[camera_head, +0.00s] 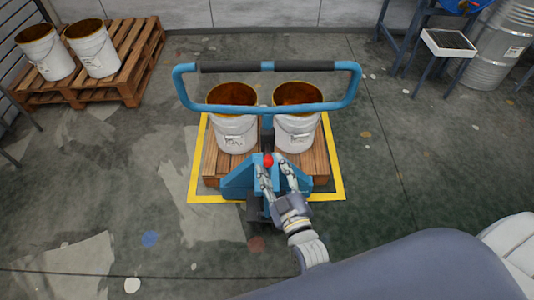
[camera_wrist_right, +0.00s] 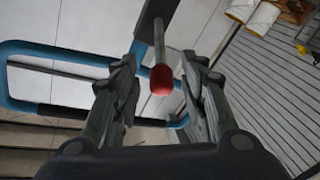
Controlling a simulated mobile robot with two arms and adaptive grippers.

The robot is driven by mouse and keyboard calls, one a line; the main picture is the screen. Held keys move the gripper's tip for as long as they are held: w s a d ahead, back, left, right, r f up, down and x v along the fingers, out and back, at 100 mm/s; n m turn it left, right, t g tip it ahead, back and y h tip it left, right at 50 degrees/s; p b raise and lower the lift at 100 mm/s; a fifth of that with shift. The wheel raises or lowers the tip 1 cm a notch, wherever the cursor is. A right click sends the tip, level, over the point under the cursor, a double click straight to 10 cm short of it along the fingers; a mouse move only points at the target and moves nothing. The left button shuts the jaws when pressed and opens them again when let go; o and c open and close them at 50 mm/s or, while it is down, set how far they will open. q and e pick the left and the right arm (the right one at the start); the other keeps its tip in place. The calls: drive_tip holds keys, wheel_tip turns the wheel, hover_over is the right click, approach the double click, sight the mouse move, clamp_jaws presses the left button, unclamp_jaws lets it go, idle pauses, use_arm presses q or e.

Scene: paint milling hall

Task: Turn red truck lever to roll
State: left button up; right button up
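The blue pallet truck (camera_head: 238,181) stands in the middle of the head view, its looped handle (camera_head: 355,86) nearest the top. Its lever ends in a red knob (camera_head: 268,160), low on the truck between the two buckets. In the wrist view the red knob (camera_wrist_right: 161,80) hangs on a thin grey rod (camera_wrist_right: 158,38). My right gripper (camera_head: 272,168) is at the knob. Its fingers (camera_wrist_right: 160,72) are spread to either side of the knob, with gaps on both sides in the wrist view. My left gripper is not in view.
Two white buckets (camera_head: 235,135) (camera_head: 296,134) stand on a wooden pallet (camera_head: 321,160) inside a yellow floor frame (camera_head: 339,178). Another pallet (camera_head: 129,80) with two buckets is at the upper left. A small stand (camera_head: 448,42) and a metal drum (camera_head: 500,48) are upper right. Floor around is mostly clear.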

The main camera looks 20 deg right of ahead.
sight(268, 156)
drive_tip(key=shift+w+p, duration=0.35)
drive_tip(key=shift+w, duration=1.95)
drive_tip(key=shift+a, duration=0.1)
clamp_jaws()
